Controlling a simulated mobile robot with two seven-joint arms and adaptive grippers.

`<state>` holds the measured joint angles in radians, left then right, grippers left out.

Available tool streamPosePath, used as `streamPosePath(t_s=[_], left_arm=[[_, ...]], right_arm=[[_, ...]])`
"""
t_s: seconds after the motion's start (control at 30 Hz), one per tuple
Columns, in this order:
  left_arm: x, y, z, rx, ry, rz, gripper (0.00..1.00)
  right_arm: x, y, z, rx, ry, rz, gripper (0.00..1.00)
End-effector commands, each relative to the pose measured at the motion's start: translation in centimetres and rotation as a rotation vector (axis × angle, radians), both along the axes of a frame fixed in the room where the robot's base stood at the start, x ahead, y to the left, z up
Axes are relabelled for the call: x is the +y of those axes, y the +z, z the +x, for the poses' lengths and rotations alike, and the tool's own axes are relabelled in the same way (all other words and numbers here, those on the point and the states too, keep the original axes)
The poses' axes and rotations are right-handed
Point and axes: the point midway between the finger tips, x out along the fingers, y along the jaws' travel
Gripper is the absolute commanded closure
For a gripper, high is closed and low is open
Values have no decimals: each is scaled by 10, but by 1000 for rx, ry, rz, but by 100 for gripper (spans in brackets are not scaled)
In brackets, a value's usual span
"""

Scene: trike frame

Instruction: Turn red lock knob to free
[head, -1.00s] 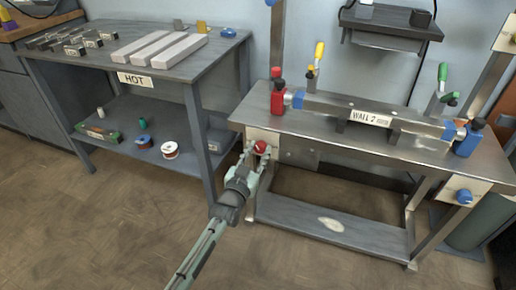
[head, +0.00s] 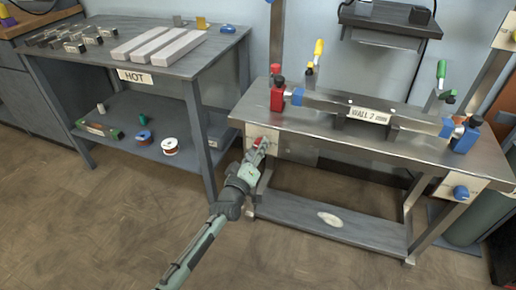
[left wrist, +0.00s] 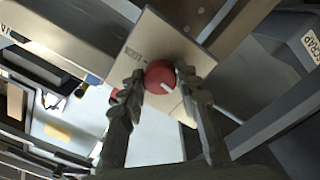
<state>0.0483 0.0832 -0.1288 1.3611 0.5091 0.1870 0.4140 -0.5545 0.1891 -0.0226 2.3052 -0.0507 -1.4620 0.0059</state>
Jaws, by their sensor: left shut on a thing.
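The red lock knob (left wrist: 160,77) sits on a pale plate (left wrist: 150,35) with small lettering, and a white pointer line shows on its face. In the head view the knob (head: 259,141) is on the left front of the steel bench, mostly covered by my gripper. My left gripper (left wrist: 165,85) has its two fingers on either side of the knob and is shut on it. It also shows in the head view (head: 259,150), where its arm reaches up from the bottom. My right gripper is not in view.
The steel bench (head: 345,221) carries a bar between red (head: 278,97) and blue (head: 466,138) clamps. A blue knob (head: 461,192) is at its right front. A dark table (head: 180,75) marked HOT stands at left with pale bars. The floor in front is clear.

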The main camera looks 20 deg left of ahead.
Motion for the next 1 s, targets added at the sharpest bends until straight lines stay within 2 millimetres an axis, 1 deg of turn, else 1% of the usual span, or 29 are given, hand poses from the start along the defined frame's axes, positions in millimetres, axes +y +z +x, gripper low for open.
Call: streamPosePath(t_s=[0.17, 0.4, 0.9, 0.93, 1.0], left_arm=[[0, 0, 0, 2, -1, -91, 97], [0, 1, 0, 4, -1, -158, 97], [0, 1, 1, 4, -1, -174, 97], [0, 1, 1, 4, -1, -174, 65], [0, 1, 0, 5, 0, -174, 56]], right_arm=[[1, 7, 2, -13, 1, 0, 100], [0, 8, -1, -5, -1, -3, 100], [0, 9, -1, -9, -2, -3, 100], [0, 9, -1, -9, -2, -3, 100], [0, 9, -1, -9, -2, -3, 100]])
